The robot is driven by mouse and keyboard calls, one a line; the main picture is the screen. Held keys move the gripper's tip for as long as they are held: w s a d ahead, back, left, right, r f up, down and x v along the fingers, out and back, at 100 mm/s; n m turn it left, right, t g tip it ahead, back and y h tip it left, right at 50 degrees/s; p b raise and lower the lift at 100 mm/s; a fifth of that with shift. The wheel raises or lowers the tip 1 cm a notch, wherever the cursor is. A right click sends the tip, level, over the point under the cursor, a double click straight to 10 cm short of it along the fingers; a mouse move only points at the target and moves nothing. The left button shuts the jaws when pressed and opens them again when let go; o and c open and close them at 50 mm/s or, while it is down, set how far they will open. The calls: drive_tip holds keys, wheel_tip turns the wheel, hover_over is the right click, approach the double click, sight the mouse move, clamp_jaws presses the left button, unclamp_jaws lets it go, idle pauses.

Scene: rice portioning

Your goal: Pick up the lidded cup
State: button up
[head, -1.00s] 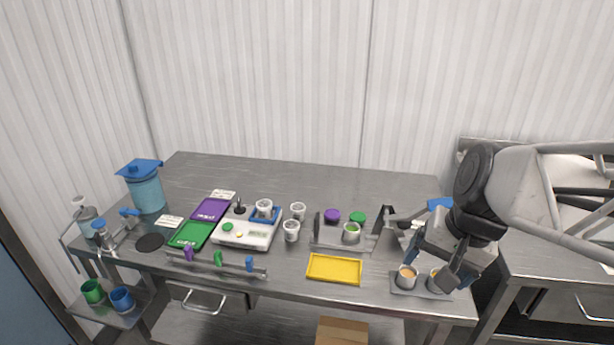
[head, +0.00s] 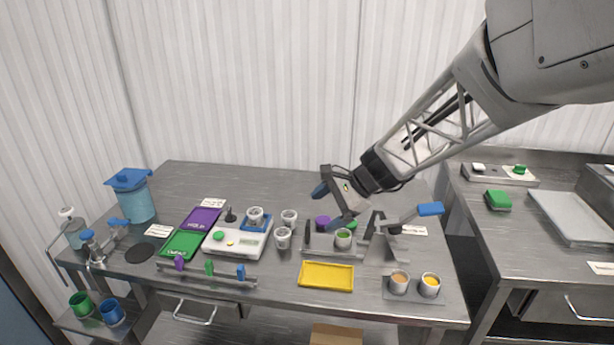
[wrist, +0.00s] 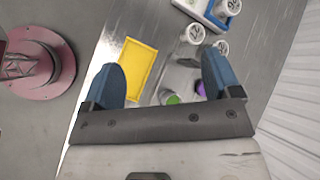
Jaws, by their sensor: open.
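A white cup with a green top (head: 343,239) stands upright in the grey press-like fixture (head: 308,243). I cannot tell whether the green is a lid or its contents. A green disc (head: 352,224) and a purple disc (head: 323,222) lie just behind it. My gripper (head: 329,206) is open and empty, above and behind this cup, apart from it. In the wrist view its two blue fingers (wrist: 163,74) are spread wide; a green round (wrist: 172,99) and a purple round (wrist: 201,88) show low between them, partly hidden by the gripper.
A yellow tray (head: 326,276) lies in front of the fixture. Two cups with orange and yellow contents (head: 399,284) stand on a grey holder at right. The fixture's blue-handled lever (head: 430,209) sticks up at right. White cups (head: 283,238) and a scale (head: 236,244) stand left.

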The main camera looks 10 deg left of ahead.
drive_tip(key=w+a+f+m+y, duration=0.35)
drive_tip(key=w+a+f, duration=0.25)
drive_tip(key=w+a, duration=0.25)
drive_tip(key=m+y, duration=0.1)
drive_tip(key=m, duration=0.4)
approach(257, 212)
drive_tip(key=a+f, duration=0.1)
drive_tip(key=a, duration=0.2)
drive_tip(key=shift+s+f+n+t, duration=0.1)
drive_tip(key=shift+f+n+t, duration=0.2)
drive_tip(key=shift+f, duration=0.1)
drive_tip(key=shift+x, duration=1.05)
drive_tip(key=shift+r+x, duration=0.2)
drive_tip(key=shift+x, duration=2.4)
drive_tip(key=shift+a, duration=0.1)
drive_tip(key=c, duration=1)
drive_tip(key=shift+c, duration=0.2)
